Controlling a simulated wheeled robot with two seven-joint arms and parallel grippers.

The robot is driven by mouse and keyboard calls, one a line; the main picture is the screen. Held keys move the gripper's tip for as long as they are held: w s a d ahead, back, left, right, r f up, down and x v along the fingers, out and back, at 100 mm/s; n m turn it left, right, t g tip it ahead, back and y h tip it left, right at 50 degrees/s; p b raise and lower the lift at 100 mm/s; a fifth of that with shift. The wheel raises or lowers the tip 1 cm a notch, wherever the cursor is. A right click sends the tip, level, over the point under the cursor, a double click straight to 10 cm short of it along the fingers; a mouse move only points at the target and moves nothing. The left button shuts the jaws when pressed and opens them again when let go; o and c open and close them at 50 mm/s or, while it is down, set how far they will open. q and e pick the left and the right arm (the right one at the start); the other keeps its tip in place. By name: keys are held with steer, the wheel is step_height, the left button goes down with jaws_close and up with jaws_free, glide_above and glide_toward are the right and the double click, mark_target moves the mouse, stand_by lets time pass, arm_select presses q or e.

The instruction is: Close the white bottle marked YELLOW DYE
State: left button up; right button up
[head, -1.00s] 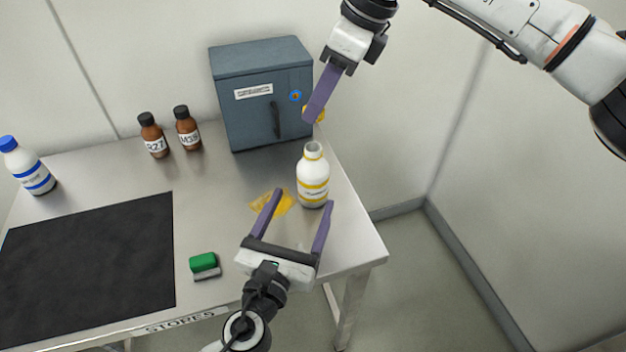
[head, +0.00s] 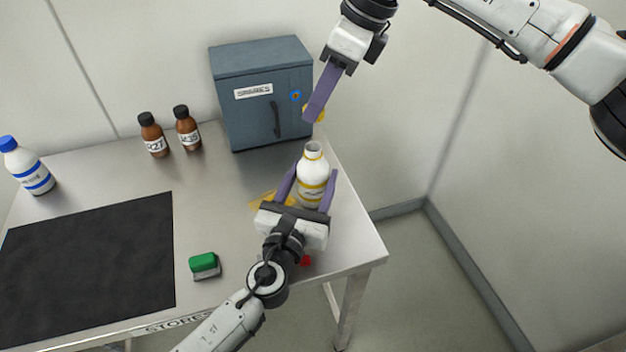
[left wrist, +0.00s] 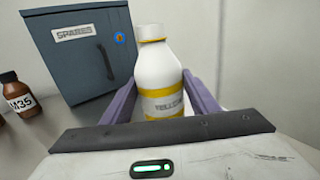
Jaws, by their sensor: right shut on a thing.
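The white bottle (head: 313,164) with yellow bands stands upright and uncapped near the table's right edge; its mouth is open. In the left wrist view the bottle (left wrist: 158,72) shows a partly hidden label that begins "YELLOW". My left gripper (head: 310,186) is open, with one finger on each side of the bottle's body; whether the fingers touch it I cannot tell. My right gripper (head: 311,115) is shut on a yellow cap (head: 320,115), mostly hidden behind the finger, above and behind the bottle.
A grey-blue SPARES cabinet (head: 240,85) stands behind the bottle. Brown bottles (head: 153,137) (head: 187,130), a blue-capped bottle (head: 27,167), a black mat (head: 90,265) and a green block (head: 204,264) are leftward. A yellow patch (head: 262,202) and a red object (head: 305,261) lie near my left gripper.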

arm_select(q)
steer(key=c, duration=1)
arm_select(e)
glide_above(311, 147)
steer(key=d, duration=0.1)
steer(key=shift+s+d+f, duration=0.1)
steer(key=shift+d+f, duration=0.05)
steer(key=shift+f, duration=2.3)
steer(key=shift+f, duration=0.9)
steer(key=shift+f, duration=0.55)
